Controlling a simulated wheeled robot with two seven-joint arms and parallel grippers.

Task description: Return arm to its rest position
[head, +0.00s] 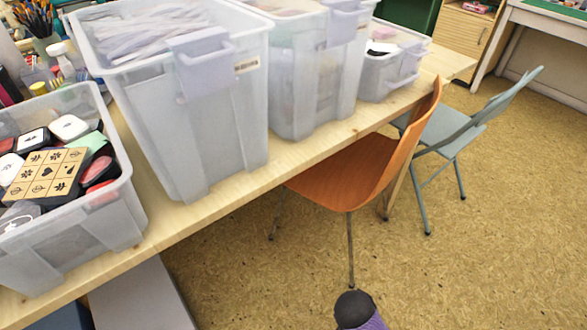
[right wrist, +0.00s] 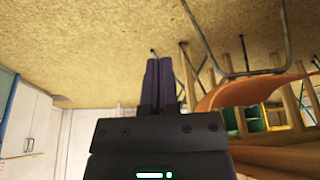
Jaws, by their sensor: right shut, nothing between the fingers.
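My right gripper (right wrist: 158,82) shows in the right wrist view, with its two dark purple fingers pressed together and nothing between them. It is in open space, with the tan floor behind and above it in that picture and the orange chair to its right. It touches nothing that I can see. My left gripper is in no frame.
A wooden table (head: 232,187) carries several translucent bins, including one of stamps and inkpads (head: 78,240) at left. An orange chair (head: 345,165) and a grey folding chair (head: 465,130) stand beside it. The floor (head: 490,250) at lower right is clear.

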